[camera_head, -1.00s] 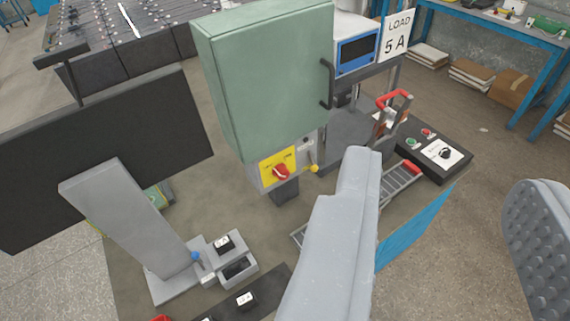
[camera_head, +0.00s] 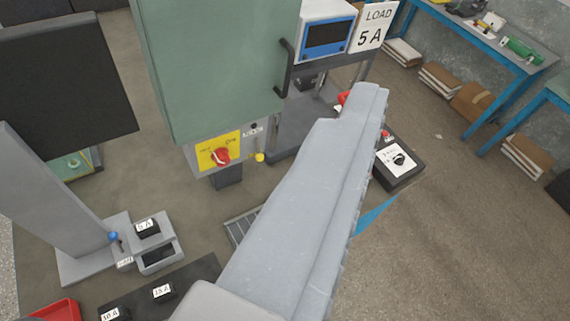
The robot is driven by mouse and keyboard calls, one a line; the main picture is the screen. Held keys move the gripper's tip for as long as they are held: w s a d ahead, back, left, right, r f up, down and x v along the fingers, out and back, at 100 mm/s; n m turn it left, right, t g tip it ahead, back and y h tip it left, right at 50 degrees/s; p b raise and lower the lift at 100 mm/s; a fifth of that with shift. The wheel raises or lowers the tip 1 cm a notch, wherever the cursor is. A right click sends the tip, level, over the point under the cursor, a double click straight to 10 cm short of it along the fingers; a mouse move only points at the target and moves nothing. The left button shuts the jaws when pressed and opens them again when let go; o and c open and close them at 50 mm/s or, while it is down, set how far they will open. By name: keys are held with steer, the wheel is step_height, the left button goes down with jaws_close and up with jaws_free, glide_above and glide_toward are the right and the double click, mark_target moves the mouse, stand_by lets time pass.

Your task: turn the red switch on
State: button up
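The red switch (camera_head: 221,157) is a rotary knob on a yellow plate (camera_head: 204,161) under the green cabinet. The plate has small lettering, with what looks like ON at its upper right. I cannot tell for sure which mark the knob points at. One grey finger of my gripper (camera_head: 370,95) reaches up from the bottom centre, to the right of the switch and apart from it. Its ridged inner edge faces right with nothing against it. The other finger is out of view, so my gripper looks open and empty.
The green cabinet (camera_head: 215,70) with a black handle stands above the switch. A yellow knob (camera_head: 259,157) sits just right of the plate. A dark panel (camera_head: 65,85) and a grey stand (camera_head: 50,190) are at left. A LOAD 5 A sign (camera_head: 372,26) is above right.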

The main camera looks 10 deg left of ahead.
steer(key=w+f+n+t+b, duration=0.1)
steer(key=w+f+n+b, duration=0.2)
steer(key=w+f+n, duration=0.3)
steer(key=w+f+n+t+b, duration=0.25)
steer(key=w+f, duration=0.25)
steer(key=w, duration=0.4)
steer(key=n+g+y+b, duration=1)
steer(key=n+y, duration=0.6)
steer(key=n, duration=0.9)
glide_toward(225, 163)
steer(key=shift+t+h, duration=0.3)
steer(key=shift+t, duration=0.25)
steer(key=b+x, duration=0.1)
steer(key=x, duration=0.3)
steer(key=b+x, duration=0.2)
steer(key=x, duration=0.3)
steer(key=shift+s+a, duration=0.1)
steer(key=shift+a, duration=0.3)
